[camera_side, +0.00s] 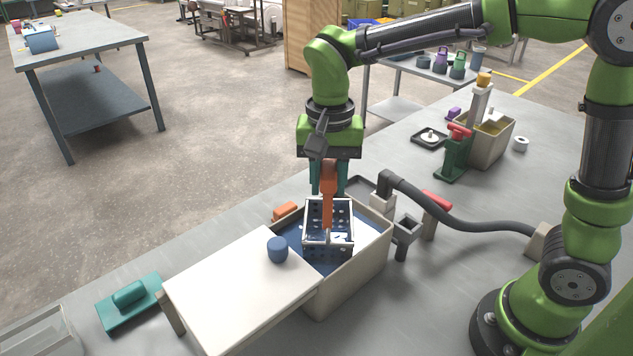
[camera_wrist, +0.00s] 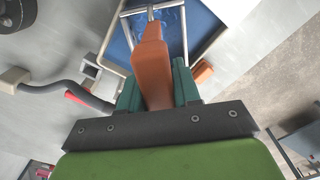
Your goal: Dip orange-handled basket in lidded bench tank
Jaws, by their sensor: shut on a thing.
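My gripper (camera_side: 328,180) is shut on the orange handle (camera_side: 329,197) of a perforated metal basket (camera_side: 316,241). The handle also shows between the teal fingers in the wrist view (camera_wrist: 152,72). The basket is upright at the open part of the beige tank (camera_side: 345,285), with its lower part inside the rim over blue liquid (camera_side: 367,236). I cannot tell how deep its bottom sits. A cream lid (camera_side: 232,295) with a blue knob (camera_side: 278,250) lies to the left, overlapping the tank's near left part and leaving the rest open.
A hose with a nozzle (camera_side: 390,185) and a small grey funnel-like holder (camera_side: 408,229) stand close right of the tank. An orange block (camera_side: 286,211) lies behind it. A teal float (camera_side: 128,299) lies at left. Another tank (camera_side: 490,140) stands farther right.

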